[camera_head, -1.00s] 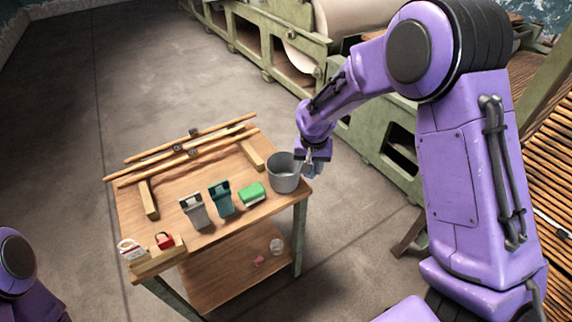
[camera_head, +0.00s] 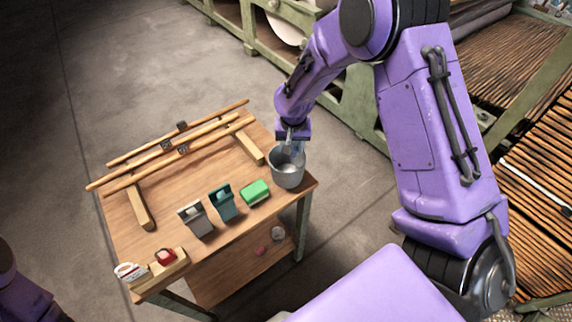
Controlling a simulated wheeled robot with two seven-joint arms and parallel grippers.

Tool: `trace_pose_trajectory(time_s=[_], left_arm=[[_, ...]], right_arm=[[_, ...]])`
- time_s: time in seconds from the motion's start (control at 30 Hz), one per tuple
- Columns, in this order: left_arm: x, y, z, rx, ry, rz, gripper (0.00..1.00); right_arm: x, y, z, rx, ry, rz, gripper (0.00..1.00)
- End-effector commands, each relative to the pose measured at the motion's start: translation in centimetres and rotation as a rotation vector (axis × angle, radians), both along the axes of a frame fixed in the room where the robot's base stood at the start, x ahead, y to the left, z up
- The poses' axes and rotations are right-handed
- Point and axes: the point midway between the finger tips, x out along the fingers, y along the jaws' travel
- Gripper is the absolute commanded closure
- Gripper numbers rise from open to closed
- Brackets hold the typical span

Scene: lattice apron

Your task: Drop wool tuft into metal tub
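The metal tub (camera_head: 288,179) is a grey, round, open vessel standing upright at the right corner of the wooden table. My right gripper (camera_head: 290,149) points down at the tub's far rim, its fingertips over or just inside the opening. Its fingers are small and pale here, and I cannot tell whether they hold anything. No wool tuft can be made out for certain.
On the wooden table (camera_head: 230,168) stand a green block (camera_head: 255,190), a teal holder (camera_head: 222,203) and a grey holder (camera_head: 195,218). A red item (camera_head: 166,257) sits at the front left corner. Wooden rods (camera_head: 170,150) lie across the back. A green-framed machine (camera_head: 357,100) stands behind.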

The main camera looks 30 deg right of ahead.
Motion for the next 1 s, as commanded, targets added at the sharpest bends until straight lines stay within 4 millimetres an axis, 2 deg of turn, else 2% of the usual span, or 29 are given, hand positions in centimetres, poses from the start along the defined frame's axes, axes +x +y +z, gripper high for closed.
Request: trace_pose_trajectory(time_s=[0.17, 0.4, 0.43, 0.5, 0.53, 0.83, 0.93, 1.0], left_arm=[[0.0, 0.0, 0.0, -0.001, -0.001, 0.0, 1.0], [0.0, 0.0, 0.0, 0.0, -0.001, 0.0, 1.0], [0.0, 0.0, 0.0, 0.0, -0.001, 0.0, 1.0], [0.0, 0.0, 0.0, 0.0, -0.001, 0.0, 1.0], [0.0, 0.0, 0.0, 0.001, -0.001, 0.0, 1.0], [0.0, 0.0, -0.2, 0.0, -0.001, 0.0, 1.0], [0.0, 0.0, -0.7, 0.0, -0.001, 0.0, 1.0], [0.1, 0.0, -1.2, 0.0, -0.001, 0.0, 1.0]], right_arm=[[0.1, 0.1, -1.3, 0.0, 0.0, 0.003, 0.85], [0.2, 0.3, -1.5, 0.0, -0.001, 0.006, 0.85], [0.2, 0.3, -1.5, 0.0, -0.001, 0.006, 0.54], [0.2, 0.3, -1.5, 0.0, -0.001, 0.006, 0.31], [0.2, 0.3, -1.5, 0.0, -0.001, 0.006, 0.27], [0.2, 0.3, -1.2, 0.0, -0.002, 0.005, 0.27], [0.1, 0.4, 0.2, 0.0, -0.006, 0.006, 0.27], [-0.1, 0.5, 1.8, -0.001, -0.008, 0.007, 0.27]])
